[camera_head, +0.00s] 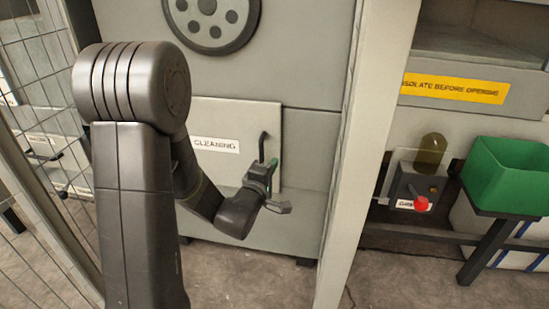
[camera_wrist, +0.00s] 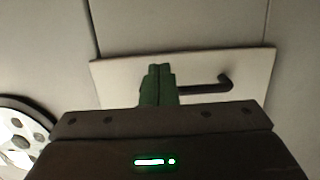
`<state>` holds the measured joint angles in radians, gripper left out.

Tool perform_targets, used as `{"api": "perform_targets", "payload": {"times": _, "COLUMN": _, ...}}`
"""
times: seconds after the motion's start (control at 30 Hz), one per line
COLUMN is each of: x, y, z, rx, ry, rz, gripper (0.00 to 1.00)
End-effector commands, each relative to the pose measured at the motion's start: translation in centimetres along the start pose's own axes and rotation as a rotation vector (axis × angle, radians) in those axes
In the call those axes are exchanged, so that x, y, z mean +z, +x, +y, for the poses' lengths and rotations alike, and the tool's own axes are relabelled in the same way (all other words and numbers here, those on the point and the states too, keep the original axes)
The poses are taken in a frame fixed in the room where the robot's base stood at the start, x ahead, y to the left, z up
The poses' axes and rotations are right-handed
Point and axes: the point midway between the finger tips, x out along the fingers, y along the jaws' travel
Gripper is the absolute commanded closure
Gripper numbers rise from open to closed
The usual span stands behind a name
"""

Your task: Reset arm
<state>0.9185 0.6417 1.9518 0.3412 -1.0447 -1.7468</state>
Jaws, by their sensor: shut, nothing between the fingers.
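My arm stands at the left of the head view, bent down towards a grey machine front. My gripper (camera_head: 273,163) is in front of the panel labelled CLEANING (camera_head: 232,115), close to its dark bent handle (camera_head: 262,147). In the wrist view the two green fingers (camera_wrist: 158,85) are together, with nothing seen between them. The pale panel (camera_wrist: 115,80) lies behind them, and the handle (camera_wrist: 215,86) shows just to their right. I cannot tell whether the fingers touch the handle.
A round disc with holes (camera_head: 211,20) is above the panel. Wire mesh fencing (camera_head: 30,130) is at the left. A pale upright post (camera_head: 362,150) stands right of the panel. Further right are a small box with a red knob (camera_head: 421,203) and a green bin (camera_head: 500,180).

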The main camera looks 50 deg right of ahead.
Motion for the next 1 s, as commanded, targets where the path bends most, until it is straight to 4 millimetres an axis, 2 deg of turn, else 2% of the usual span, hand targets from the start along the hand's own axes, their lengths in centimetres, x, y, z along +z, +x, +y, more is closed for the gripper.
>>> {"api": "perform_targets", "payload": {"times": 0.2, "x": 0.6, "y": -3.5, "z": 0.0, "rx": -0.003, "ry": 0.000, "rz": 0.001, "gripper": 1.00}}
{"api": "perform_targets", "payload": {"times": 0.4, "x": 0.9, "y": -5.0, "z": -0.1, "rx": -0.002, "ry": 0.000, "rz": 0.001, "gripper": 1.00}}
{"api": "perform_targets", "payload": {"times": 0.8, "x": 0.9, "y": -5.0, "z": -0.1, "rx": -0.001, "ry": 0.000, "rz": 0.000, "gripper": 1.00}}
{"api": "perform_targets", "payload": {"times": 1.0, "x": 0.6, "y": -3.2, "z": -0.1, "rx": 0.000, "ry": 0.001, "rz": -0.001, "gripper": 1.00}}
